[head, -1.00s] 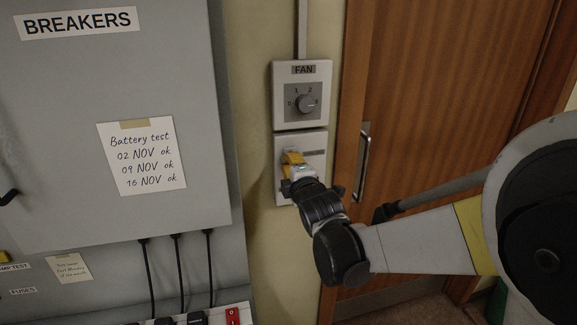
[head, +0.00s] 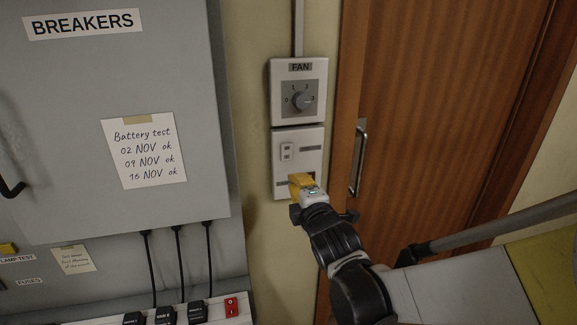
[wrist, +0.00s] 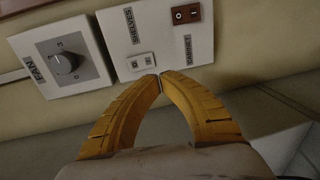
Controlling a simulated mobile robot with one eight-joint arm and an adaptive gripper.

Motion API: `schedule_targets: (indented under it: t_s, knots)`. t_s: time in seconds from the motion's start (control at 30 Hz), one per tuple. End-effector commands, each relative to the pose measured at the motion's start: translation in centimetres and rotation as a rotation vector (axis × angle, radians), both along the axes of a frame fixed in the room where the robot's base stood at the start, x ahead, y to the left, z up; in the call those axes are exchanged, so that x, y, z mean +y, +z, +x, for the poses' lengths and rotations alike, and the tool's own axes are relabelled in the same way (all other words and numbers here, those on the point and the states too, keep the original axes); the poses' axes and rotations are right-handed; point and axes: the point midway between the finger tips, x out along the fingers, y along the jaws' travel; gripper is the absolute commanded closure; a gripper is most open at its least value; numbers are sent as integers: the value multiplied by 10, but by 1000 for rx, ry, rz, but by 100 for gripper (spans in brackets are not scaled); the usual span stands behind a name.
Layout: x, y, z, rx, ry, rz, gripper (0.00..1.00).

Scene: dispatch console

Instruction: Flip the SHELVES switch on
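The SHELVES switch (wrist: 142,61) is a small white rocker beside its label on a white wall plate (wrist: 118,32) in the wrist view. In the head view the switch (head: 287,151) sits at the plate's upper left, uncovered. Its on or off position is too small to tell. My gripper (wrist: 160,76) has yellow fingers with their tips together, empty, close to the switch in the wrist picture. In the head view my gripper (head: 300,180) is lower on the plate, below the switch; I cannot tell whether it touches the plate.
A dark red CABINET rocker (wrist: 186,13) shares the plate; my gripper partly covers it in the head view. The FAN dial (head: 304,101) is above the plate. A grey breaker cabinet (head: 60,90) stands left, a wooden door with a metal handle (head: 358,157) right.

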Motion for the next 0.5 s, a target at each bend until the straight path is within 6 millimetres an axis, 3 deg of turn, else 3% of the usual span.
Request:
schedule_targets:
  t_s: [0.2, 0.5]
  knots:
    - [-6, -2, -28, 0, 0, 0, 100]
    - [-7, -3, -33, 0, 0, 0, 100]
